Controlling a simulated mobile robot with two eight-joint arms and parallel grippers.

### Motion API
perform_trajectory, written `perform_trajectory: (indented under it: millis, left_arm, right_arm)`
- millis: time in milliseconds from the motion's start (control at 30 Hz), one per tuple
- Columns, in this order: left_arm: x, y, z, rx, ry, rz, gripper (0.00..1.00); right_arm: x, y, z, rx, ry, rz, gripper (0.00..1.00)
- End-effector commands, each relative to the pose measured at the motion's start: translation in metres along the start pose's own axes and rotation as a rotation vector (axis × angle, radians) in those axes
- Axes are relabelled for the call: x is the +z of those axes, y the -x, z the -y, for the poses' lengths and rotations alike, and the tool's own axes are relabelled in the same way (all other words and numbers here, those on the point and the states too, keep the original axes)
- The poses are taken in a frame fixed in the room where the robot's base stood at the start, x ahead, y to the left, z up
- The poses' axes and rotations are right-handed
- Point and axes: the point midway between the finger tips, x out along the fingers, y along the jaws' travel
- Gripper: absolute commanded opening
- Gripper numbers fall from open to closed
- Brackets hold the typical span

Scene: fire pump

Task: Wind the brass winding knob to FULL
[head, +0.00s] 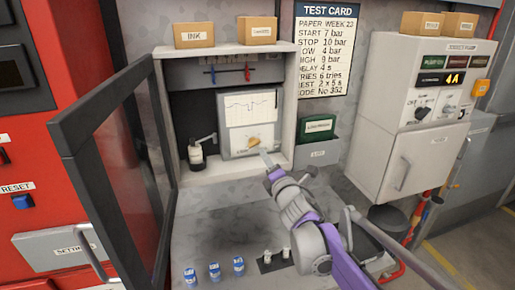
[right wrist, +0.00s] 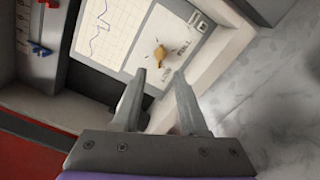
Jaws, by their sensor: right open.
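The brass winding knob (head: 254,142) sits on the lower face of the white chart recorder (head: 252,109) inside the open wall cabinet. In the right wrist view the knob (right wrist: 160,53) shows beyond my fingertips, with small marks and lettering around it; I cannot read which mark it points at. My right gripper (head: 267,160) is just below and right of the knob in the head view. In the right wrist view its two fingers (right wrist: 163,75) are apart with nothing between them, and the knob lies ahead of the gap. My left gripper is not in view.
The cabinet's dark-framed glass door (head: 158,165) stands open on the left. An ink bottle (head: 196,153) stands left of the recorder. A white control box (head: 407,115) hangs at right. A green holder (head: 318,135) is beside the cabinet.

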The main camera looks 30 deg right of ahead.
Motion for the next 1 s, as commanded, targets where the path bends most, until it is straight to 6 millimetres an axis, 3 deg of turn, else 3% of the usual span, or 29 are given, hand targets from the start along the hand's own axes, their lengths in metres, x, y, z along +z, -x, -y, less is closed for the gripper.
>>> perform_trajectory:
  millis: [500, 700, 967, 1000]
  left_arm:
    - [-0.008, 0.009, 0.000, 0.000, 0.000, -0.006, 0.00]
    - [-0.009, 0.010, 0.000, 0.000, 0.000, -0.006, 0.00]
    - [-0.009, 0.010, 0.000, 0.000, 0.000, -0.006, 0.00]
    - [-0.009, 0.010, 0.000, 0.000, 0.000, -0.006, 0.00]
  right_arm:
    - [0.000, -0.086, -0.001, -0.002, -0.008, 0.000, 0.42]
    - [0.000, -0.098, 0.000, -0.002, -0.007, 0.001, 0.42]
    - [-0.001, -0.099, 0.000, -0.003, -0.008, 0.001, 0.42]
    - [-0.001, -0.099, 0.000, -0.003, -0.008, 0.001, 0.37]
